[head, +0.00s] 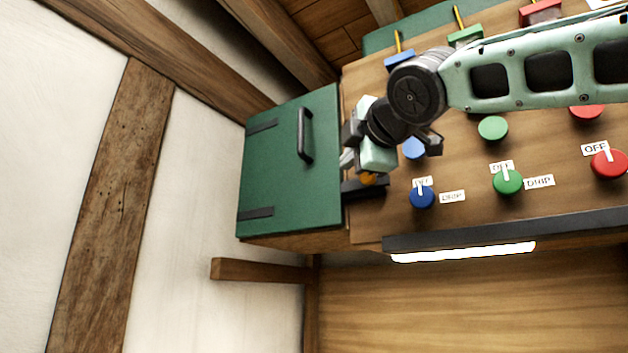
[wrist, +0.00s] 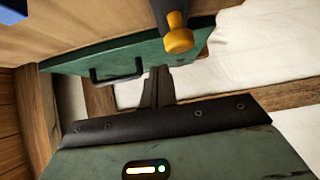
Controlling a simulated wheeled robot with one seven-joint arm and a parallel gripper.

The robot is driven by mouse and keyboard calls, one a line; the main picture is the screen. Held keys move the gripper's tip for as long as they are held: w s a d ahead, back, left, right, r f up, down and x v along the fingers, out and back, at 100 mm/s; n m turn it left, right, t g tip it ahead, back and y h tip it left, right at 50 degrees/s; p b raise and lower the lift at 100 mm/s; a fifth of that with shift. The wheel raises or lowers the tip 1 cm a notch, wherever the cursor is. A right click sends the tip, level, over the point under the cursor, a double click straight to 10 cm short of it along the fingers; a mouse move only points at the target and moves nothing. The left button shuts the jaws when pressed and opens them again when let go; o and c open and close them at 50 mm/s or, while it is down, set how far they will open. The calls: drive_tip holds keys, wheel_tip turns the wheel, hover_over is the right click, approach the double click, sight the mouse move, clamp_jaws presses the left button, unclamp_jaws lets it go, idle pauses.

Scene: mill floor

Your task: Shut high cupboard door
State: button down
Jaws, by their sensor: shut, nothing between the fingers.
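The high cupboard door (head: 275,185) is a green panel left of the control board in the head view, with dark hinge straps at its left edge. Its black bar handle (head: 304,135) is near the right edge. In the wrist view the door (wrist: 190,42) shows at a steep slant, with the handle (wrist: 115,76) left of my fingers. I cannot tell how far the door stands from its frame. My gripper (head: 348,160) is beside the door's right edge, partly hidden by its own wrist. Its dark fingers (wrist: 158,85) are together and empty, pointing toward the door; contact is unclear.
The wooden control board (head: 465,180) carries blue, green and red knobs right of the door. An orange-tipped knob (wrist: 178,40) is close to my fingers. A dark ledge with a lit strip (head: 463,252) runs below. White wall and timber beams (head: 115,170) are left.

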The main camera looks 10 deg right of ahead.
drive_tip(key=b+v, duration=0.4)
drive_tip(key=v, duration=0.6)
drive_tip(key=a+f+m+g+b, duration=0.15)
drive_tip(key=a+f+g, duration=0.3)
drive_tip(key=f, duration=1.45)
drive_tip(key=a+f+m+g, duration=0.3)
drive_tip(key=a+f+g, duration=0.15)
drive_tip(key=f, duration=1.35)
drive_tip(key=s+d+f+m+g+h, duration=0.1)
drive_tip(key=s+f, duration=0.4)
drive_tip(key=f, duration=0.5)
drive_tip(key=s+d+f+m+g+h, duration=0.1)
drive_tip(key=s+d+f+m+g, duration=0.3)
drive_tip(key=f, duration=0.6)
drive_tip(key=s+d+f+m+g+h, duration=0.1)
drive_tip(key=s+d+f+m+g, duration=0.2)
drive_tip(key=s+f, duration=0.5)
wheel_tip(320, 180, down, 2)
drive_tip(key=shift+d+f+h+b, duration=0.1)
drive_tip(key=shift+d+h+b, duration=0.3)
drive_tip(key=shift+d, duration=0.2)
drive_tip(key=shift+s+m, duration=0.1)
drive_tip(key=shift+m, duration=0.15)
